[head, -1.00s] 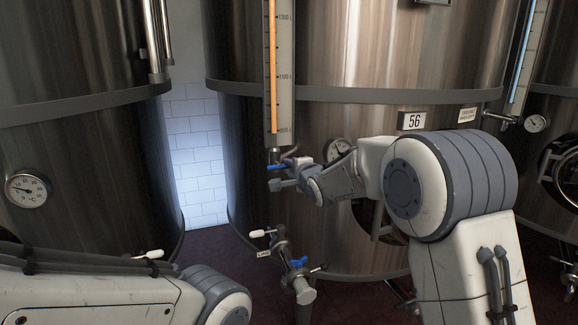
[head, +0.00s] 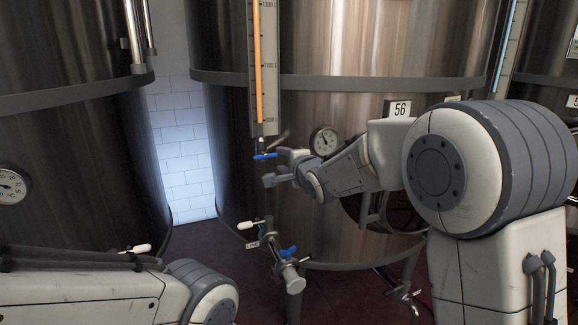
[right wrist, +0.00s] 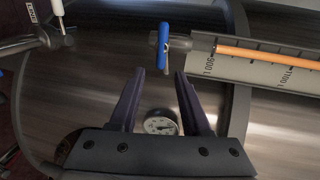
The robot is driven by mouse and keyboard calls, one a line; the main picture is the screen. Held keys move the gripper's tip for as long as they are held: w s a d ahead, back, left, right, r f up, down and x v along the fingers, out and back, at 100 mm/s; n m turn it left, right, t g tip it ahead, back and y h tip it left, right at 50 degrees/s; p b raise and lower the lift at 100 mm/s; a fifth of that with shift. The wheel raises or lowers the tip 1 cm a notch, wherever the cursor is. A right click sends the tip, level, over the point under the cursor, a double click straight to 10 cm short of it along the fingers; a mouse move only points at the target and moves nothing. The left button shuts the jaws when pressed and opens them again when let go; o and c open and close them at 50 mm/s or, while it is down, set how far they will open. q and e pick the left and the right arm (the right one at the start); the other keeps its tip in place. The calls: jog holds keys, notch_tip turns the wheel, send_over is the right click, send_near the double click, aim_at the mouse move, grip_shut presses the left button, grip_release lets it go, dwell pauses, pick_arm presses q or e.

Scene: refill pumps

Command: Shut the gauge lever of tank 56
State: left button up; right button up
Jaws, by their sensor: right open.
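Tank 56 (head: 340,110) is the steel tank in the middle, with its number plate (head: 399,109). Its level gauge (head: 258,60) has an orange column. The blue gauge lever (head: 265,156) is at the gauge's foot and lies crosswise to the tube. It also shows in the right wrist view (right wrist: 163,47). My right gripper (head: 274,166) is open and empty, close beside the lever. In the right wrist view its fingertips (right wrist: 160,75) are apart, with the lever just beyond them; contact cannot be told. My left gripper is out of view.
A round dial (head: 324,140) is on the tank behind my right gripper. Below are a pipe valve with a blue handle (head: 288,252) and a white-handled lever (head: 246,225). Another tank (head: 70,150) stands at the left. A gap with white tiles separates them.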

jog(key=v, duration=0.5)
jog(key=shift+s, duration=0.1)
jog(key=s+a+f+n+g+p, duration=0.1)
jog(key=s+f+n+g, duration=0.25)
jog(key=s, duration=0.25)
jog(key=s+a+f+n+g+h+p, duration=0.1)
jog(key=s+a+f+n+g, duration=0.1)
jog(key=s+n, duration=0.3)
jog(key=s+a+f+n+g+p, duration=0.1)
jog(key=s+f+n+g+p, duration=0.15)
jog(key=s, duration=0.45)
jog(key=s+d+f+n+g+h+p, duration=0.1)
jog(key=s+n, duration=0.4)
jog(key=s, duration=0.6)
jog(key=s+d+f+n+g+h, duration=0.1)
jog(key=s+n+g, duration=0.4)
jog(key=s, duration=0.6)
notch_tip(320, 180, down, 2)
jog(key=shift+d+f+n+g+h+p, duration=0.15)
jog(key=shift+d+n+g+h+p, duration=0.3)
jog(key=shift+d, duration=0.2)
